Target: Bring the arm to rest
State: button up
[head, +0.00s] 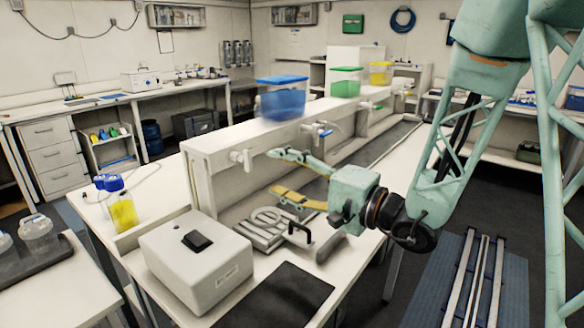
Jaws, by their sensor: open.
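My gripper (283,174) is pale green with yellowish finger pads. It is open, its two fingers spread apart, and nothing shows between them. It points left over the white bench, in front of the long white raised shelf (215,152) with taps. My arm comes down from the upper right and bends at the dark wrist joint near the bench's right side.
A white box with a black top knob (195,262) stands on the bench, beside a black mat (280,297). A metal piece with a black handle (262,229) lies below my gripper. Blue (282,99), green (346,82) and yellow (381,74) containers stand along the shelf.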

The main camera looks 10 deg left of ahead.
jog(key=s+a+r+n+g, duration=0.1)
jog(key=s+r+n+g, duration=0.15)
jog(key=s, duration=0.55)
jog(key=s+r+n+g, duration=0.2)
jog(key=s+g, duration=0.2)
jog(key=s, duration=0.5)
jog(key=s+d+f+n+g+h, duration=0.1)
jog(key=s+d+h, duration=0.15)
jog(key=s, duration=0.45)
jog(key=s+d+f+n+g+h, duration=0.1)
jog(key=s+d+g+h, duration=0.15)
jog(key=s, duration=0.45)
jog(key=s+d+f+t+h, duration=0.1)
jog(key=s+d+f+h, duration=0.1)
jog(key=s+d, duration=0.35)
jog(key=s+d+f+h, duration=0.1)
jog(key=s+d+h, duration=0.15)
jog(key=d, duration=0.55)
jog(key=d+r+t+h, duration=0.2)
jog(key=d+t+h, duration=0.2)
jog(key=d, duration=1.3)
jog(key=shift+s+d+r+m+t+h+p, duration=0.2)
jog(key=shift+s+r+m+t+h+p, duration=0.2)
jog(key=shift+h, duration=0.75)
